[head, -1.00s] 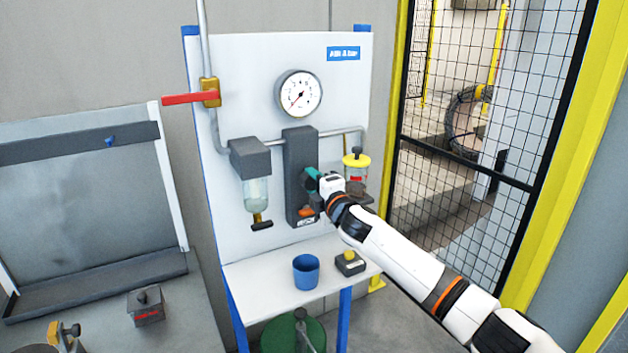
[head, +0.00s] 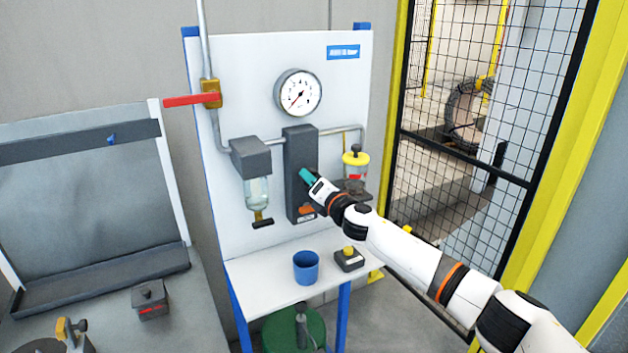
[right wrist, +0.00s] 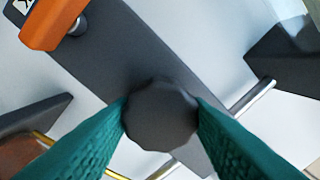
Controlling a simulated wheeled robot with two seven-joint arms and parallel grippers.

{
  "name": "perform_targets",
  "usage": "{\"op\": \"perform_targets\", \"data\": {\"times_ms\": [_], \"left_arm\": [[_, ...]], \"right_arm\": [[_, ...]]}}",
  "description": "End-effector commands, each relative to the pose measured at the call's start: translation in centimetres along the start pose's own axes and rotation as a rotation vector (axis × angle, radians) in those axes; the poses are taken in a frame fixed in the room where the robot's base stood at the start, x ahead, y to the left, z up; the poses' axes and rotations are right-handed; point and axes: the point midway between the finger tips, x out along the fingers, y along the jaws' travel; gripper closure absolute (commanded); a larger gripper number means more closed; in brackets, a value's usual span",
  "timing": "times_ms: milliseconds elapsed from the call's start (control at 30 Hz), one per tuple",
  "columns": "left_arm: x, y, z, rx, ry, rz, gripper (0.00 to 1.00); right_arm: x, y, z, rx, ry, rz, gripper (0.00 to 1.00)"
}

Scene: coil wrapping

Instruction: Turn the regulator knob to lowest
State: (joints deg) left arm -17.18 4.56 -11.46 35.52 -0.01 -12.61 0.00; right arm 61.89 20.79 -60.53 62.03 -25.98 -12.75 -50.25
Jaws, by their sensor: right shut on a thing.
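The regulator (head: 292,157) is a tall dark grey block on the white panel. Its dark, many-sided knob (right wrist: 161,112) sits between the two teal fingers of my right gripper (right wrist: 162,115) in the right wrist view. The fingers are shut on the knob from both sides. In the head view my right gripper (head: 306,176) is at the regulator's front and hides the knob. The pressure gauge (head: 298,92) above has a white face, and its needle points to the lower left. My left gripper is not in view.
A red lever valve (head: 192,99) is at the panel's upper left. A filter bowl (head: 257,192) and a yellow-topped lubricator (head: 355,160) flank the regulator. An orange part (right wrist: 55,22) sits on the regulator body. A blue cup (head: 306,267) stands on the shelf below.

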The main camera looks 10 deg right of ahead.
Motion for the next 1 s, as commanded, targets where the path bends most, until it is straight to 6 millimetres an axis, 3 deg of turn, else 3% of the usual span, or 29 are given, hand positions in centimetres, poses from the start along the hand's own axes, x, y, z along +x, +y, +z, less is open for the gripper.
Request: {"op": "perform_targets", "data": {"times_ms": [567, 600, 700, 1000], "left_arm": [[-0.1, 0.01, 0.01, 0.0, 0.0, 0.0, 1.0], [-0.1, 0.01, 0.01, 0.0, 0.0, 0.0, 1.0], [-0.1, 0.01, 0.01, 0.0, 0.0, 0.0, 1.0], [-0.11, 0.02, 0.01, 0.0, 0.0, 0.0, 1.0]], "right_arm": [[-0.02, 0.09, 0.11, -0.035, -0.003, 0.0, 0.8], [-0.02, 0.09, 0.11, -0.035, -0.003, 0.0, 0.52], [-0.02, 0.08, 0.09, -0.034, -0.002, 0.0, 0.36], [-0.07, 0.03, 0.01, -0.032, -0.001, 0.0, 0.35]]}}
